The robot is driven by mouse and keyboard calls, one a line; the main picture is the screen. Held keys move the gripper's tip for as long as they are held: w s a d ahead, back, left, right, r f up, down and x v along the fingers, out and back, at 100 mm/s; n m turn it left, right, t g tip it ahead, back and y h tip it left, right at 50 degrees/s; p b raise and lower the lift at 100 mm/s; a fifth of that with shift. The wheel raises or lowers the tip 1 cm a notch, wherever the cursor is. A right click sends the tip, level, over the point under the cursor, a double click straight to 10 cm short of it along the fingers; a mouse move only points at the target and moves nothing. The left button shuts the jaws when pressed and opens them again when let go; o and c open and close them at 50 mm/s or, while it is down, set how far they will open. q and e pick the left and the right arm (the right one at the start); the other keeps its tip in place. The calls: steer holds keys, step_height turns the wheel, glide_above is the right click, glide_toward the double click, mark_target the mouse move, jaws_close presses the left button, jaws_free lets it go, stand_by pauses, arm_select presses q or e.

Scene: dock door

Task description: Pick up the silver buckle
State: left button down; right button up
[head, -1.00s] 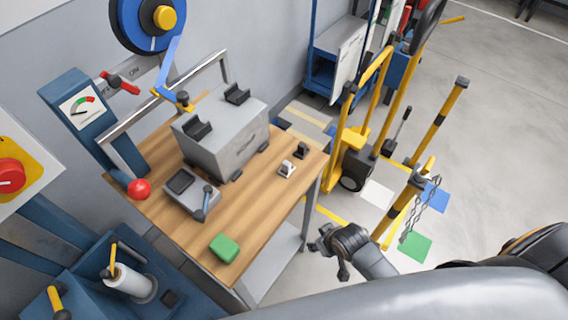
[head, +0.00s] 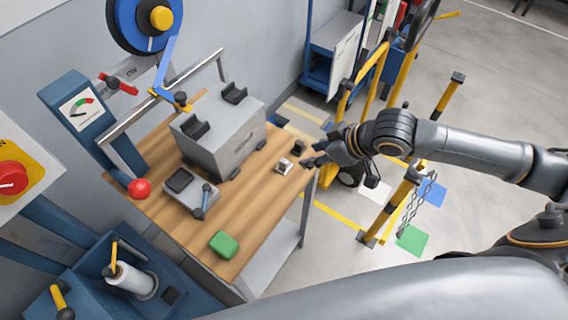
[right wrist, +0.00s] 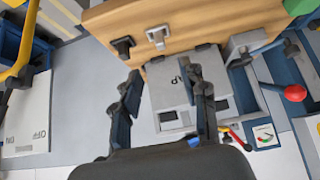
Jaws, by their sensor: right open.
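The silver buckle (head: 284,165) lies on the wooden table (head: 215,225) near its right edge. It also shows in the right wrist view (right wrist: 157,38), near the table's edge and beyond the fingertips. My right gripper (head: 311,157) is open and empty, at the table's right edge, to the right of the silver buckle and apart from it. In the right wrist view its two fingers (right wrist: 162,80) are spread, with nothing between them. My left gripper is not in view.
A black buckle (head: 299,147) lies just behind the silver one, close to my right gripper. A grey box (head: 232,150) with black cradles stands behind. A green block (head: 224,245) lies at the front. Yellow posts (head: 405,195) stand right of the table.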

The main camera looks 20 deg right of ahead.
mark_target(285, 160)
steer(key=x, duration=0.5)
steer(key=p+x, duration=0.1)
steer(key=x, duration=0.2)
steer(key=shift+w+d, duration=0.25)
steer(key=shift+d, duration=0.1)
steer(key=shift+w+a+f+p, duration=0.2)
steer(key=shift+a+f+p, duration=0.1)
steer(key=shift+a, duration=0.1)
steer(key=x, duration=0.1)
steer(key=p+x, duration=0.1)
steer(key=x, duration=0.1)
steer(key=shift+w+a+f, duration=0.15)
steer(key=shift+a, duration=0.2)
steer(key=shift+w+a+f, duration=0.15)
steer(key=shift+w+f, duration=0.05)
steer(key=shift+f, duration=0.15)
steer(key=c, duration=0.7)
